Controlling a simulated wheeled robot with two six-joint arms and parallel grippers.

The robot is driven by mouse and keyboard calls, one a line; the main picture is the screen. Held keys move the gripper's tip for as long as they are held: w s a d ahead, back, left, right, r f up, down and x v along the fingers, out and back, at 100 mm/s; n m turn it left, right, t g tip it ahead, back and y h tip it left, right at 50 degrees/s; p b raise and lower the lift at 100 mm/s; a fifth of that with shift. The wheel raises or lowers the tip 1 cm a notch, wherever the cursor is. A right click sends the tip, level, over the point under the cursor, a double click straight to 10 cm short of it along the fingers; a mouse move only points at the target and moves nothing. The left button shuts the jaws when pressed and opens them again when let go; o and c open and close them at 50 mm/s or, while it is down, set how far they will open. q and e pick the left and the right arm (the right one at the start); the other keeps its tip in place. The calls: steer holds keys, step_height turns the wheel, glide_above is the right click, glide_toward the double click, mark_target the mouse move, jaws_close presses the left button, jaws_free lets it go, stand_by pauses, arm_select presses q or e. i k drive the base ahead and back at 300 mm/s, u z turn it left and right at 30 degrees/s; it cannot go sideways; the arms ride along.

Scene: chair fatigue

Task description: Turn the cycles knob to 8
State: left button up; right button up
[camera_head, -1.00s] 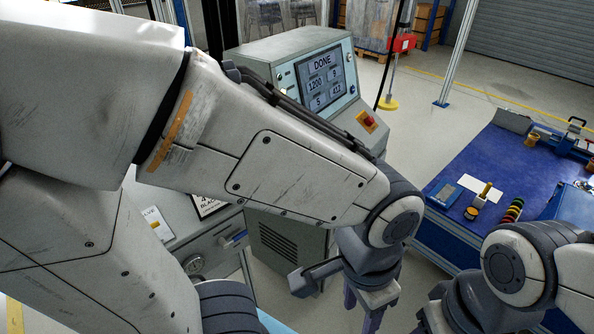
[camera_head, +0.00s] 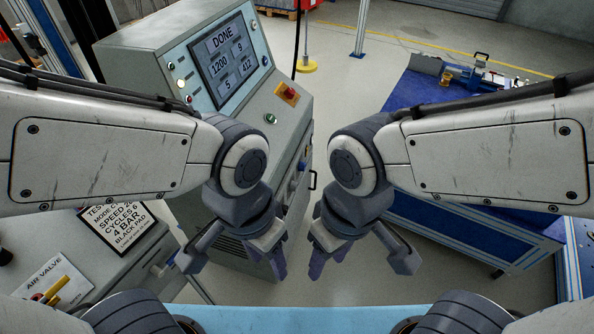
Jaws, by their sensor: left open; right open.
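The grey control console (camera_head: 150,55) stands at the upper left, its screen (camera_head: 224,60) reading DONE, 1200, 9, 5 and 412. Small round controls (camera_head: 264,60) sit beside the screen; I cannot tell which is the cycles knob. A red emergency stop (camera_head: 289,93) on a yellow base and a green button (camera_head: 270,118) are on the lower panel. My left gripper (camera_head: 233,262) is open and empty in front of the console, apart from its controls. My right gripper (camera_head: 362,262) is open and empty to its right. My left arm hides part of the console.
A card (camera_head: 121,226) listing test settings, partly hidden, lies on the lower-left cabinet near an air valve label (camera_head: 62,283). A blue workbench (camera_head: 400,95) stands at the right, partly behind my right arm. Open floor (camera_head: 345,85) lies between console and bench.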

mark_target(302, 166)
steer(key=z, duration=0.05)
steer(key=k, duration=0.65)
steer(key=z, duration=0.6)
steer(key=i, duration=1.35)
steer(key=u, duration=0.85)
